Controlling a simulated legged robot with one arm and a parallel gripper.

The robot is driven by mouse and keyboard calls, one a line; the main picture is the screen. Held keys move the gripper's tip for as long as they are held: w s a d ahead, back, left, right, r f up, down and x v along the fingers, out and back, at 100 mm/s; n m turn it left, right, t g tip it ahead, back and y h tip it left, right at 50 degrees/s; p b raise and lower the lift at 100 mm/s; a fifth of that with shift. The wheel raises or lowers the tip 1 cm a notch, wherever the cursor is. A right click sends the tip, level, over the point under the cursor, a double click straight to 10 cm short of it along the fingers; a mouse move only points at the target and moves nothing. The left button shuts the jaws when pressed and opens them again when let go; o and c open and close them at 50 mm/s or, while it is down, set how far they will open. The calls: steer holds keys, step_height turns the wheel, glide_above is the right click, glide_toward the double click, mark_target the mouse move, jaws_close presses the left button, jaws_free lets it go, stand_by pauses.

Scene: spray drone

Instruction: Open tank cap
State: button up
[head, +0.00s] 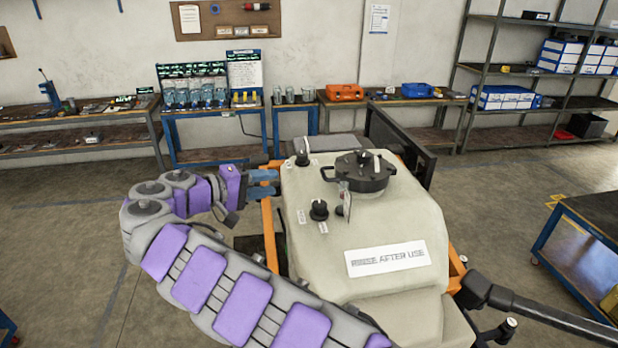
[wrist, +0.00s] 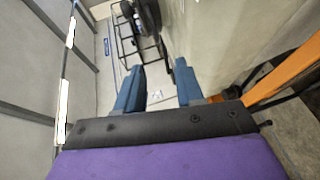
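The tank (head: 365,230) is a large beige body with a "RINSE AFTER USE" label, set in an orange frame. Its black round cap (head: 358,172) sits on top, with side handles, and looks seated on the tank. My gripper (head: 277,183) is at the upper left side of the tank, left of the cap and apart from it. In the wrist view my gripper (wrist: 157,80) shows two blue fingers spread apart with nothing between them. A dark round part (wrist: 147,15) shows beyond the fingers; I cannot tell whether it is the cap.
Another black knob (head: 302,158) is at the back left. A black panel (head: 400,145) rises behind. A blue-framed cart (head: 580,240) is at right. Benches line the wall.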

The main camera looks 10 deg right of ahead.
mark_target(323, 175)
steer(key=x, duration=0.4)
steer(key=s+x, duration=0.1)
steer(key=x, duration=0.4)
steer(key=d+r+x, duration=0.1)
steer(key=x, duration=0.3)
steer(key=shift+s+d, duration=0.15)
steer(key=shift+d, duration=0.1)
steer(key=shift+w+d+f+p, duration=0.1)
steer(key=shift+w+d+p, duration=0.1)
steer(key=shift+d+p, duration=0.1)
steer(key=shift+w+a+f, duration=0.1)
steer(key=shift+w+a, duration=0.05)
steer(key=shift+a, duration=0.1)
steer(key=shift+w+a, duration=0.1)
steer(key=shift+a, duration=0.9)
steer(key=shift+d+f, duration=0.1)
steer(key=shift+d, duration=1)
steer(key=shift+c, duration=1)
steer(key=shift+d, duration=0.55)
steer(key=c, duration=0.3)
steer(key=shift+c, duration=0.6)
steer(key=shift+a, duration=0.2)
jaws_close()
steer(key=shift+a, duration=0.5)
